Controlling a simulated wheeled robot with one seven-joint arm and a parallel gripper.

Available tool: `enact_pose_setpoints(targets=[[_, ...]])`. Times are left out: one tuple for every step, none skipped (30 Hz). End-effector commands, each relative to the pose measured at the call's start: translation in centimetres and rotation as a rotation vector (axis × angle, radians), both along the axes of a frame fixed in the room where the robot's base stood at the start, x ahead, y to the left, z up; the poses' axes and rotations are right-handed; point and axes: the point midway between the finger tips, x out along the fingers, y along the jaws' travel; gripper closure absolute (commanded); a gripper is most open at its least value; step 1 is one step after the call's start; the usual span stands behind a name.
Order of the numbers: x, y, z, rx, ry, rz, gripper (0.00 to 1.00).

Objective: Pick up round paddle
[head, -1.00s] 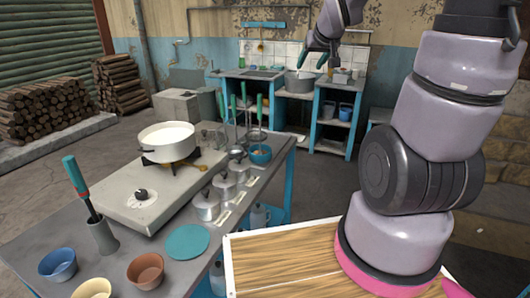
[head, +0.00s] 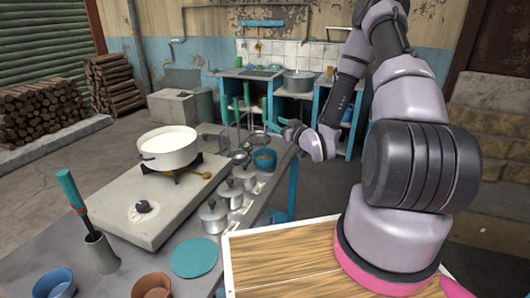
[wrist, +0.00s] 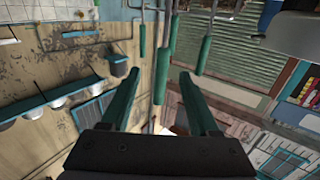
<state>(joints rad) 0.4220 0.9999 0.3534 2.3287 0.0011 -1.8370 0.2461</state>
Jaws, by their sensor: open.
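Several green-handled utensils (head: 236,112) stand upright at the far end of the table, some with round metal heads low down. I cannot tell which of them is the round paddle. My gripper (head: 274,126) is just right of their handles in the head view, its teal fingers pointing left toward them. Another teal-handled utensil (head: 71,190) leans in a metal cup at the front left.
A white pot (head: 168,150) sits on the stove (head: 130,205). Several lidded metal pots (head: 228,194) line the table's right side. A blue bowl (head: 264,160) stands below my gripper. A teal round mat (head: 194,257) and a brown bowl (head: 152,287) lie nearer.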

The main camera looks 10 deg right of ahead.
Motion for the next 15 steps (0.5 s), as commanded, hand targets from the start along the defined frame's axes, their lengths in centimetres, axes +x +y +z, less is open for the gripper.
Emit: enact_pose_setpoints(targets=[[0.1,0.2,-0.2,0.006,-0.007,0.003,0.39],[0.2,0.4,-0.2,0.007,-0.012,0.004,0.39],[0.7,0.6,-0.2,0.008,-0.016,0.005,0.39],[1.1,0.8,-0.2,0.009,-0.018,0.006,0.39],[1.5,1.0,-0.2,0.008,-0.018,0.007,0.39],[2.2,1.3,-0.1,0.008,-0.019,0.006,0.39],[2.6,1.5,-0.1,0.007,-0.02,0.006,0.39],[3.1,1.7,-0.2,0.008,-0.018,0.007,0.39],[3.6,1.9,-0.2,0.007,-0.019,0.006,0.39],[4.0,2.0,-0.2,0.008,-0.018,0.006,0.39],[4.2,2.1,-0.2,0.007,-0.017,0.006,0.39],[4.6,2.3,-0.2,0.008,-0.016,0.006,0.39],[4.7,2.3,-0.2,0.008,-0.017,0.006,0.39],[4.9,2.4,-0.2,0.008,-0.016,0.005,0.39],[5.1,2.5,-0.2,0.008,-0.016,0.005,0.39]])
